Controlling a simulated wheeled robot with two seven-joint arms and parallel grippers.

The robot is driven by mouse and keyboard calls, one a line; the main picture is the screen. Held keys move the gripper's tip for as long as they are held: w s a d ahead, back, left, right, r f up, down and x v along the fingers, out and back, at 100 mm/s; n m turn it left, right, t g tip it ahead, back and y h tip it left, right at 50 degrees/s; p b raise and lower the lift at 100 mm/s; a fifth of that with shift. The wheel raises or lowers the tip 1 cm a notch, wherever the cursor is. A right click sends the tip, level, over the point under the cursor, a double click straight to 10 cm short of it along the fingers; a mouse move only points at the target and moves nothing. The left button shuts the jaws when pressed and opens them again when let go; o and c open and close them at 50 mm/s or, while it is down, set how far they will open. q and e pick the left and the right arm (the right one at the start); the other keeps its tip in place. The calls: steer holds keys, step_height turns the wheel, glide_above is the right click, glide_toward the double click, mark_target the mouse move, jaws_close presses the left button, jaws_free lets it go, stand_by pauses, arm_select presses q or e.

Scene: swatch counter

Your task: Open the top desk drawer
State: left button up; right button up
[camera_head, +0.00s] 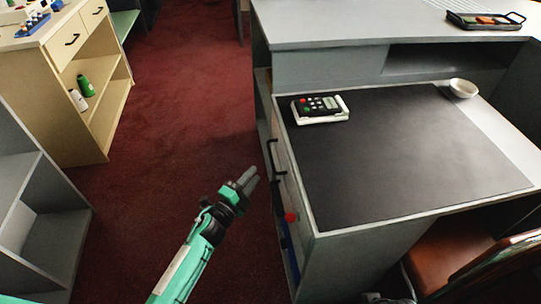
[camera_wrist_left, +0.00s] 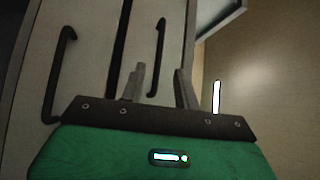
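The grey desk (camera_head: 335,228) stands at the right in the head view, with its drawer fronts on its left side. A dark bar handle (camera_head: 272,156) shows on the upper drawer front, which looks shut. In the left wrist view two dark handles show, one at the left (camera_wrist_left: 62,72) and one nearer the fingers (camera_wrist_left: 160,55). My left gripper (camera_head: 253,176) is beside the drawer fronts, apart from the handle as far as I can see. My right gripper is out of view.
A calculator-like device (camera_head: 320,108) and a white bowl (camera_head: 463,88) stand on the desk. A brown chair (camera_head: 455,262) is at the lower right. A wooden cabinet (camera_head: 85,90) and grey shelves (camera_head: 45,220) are at the left. Red carpet (camera_head: 175,120) between is clear.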

mark_target(270, 154)
arm_select(q)
steer(key=x, duration=1)
steer(key=shift+w+d, duration=0.1)
steer(key=shift+w, duration=0.1)
steer(key=shift+c, duration=0.2)
jaws_close()
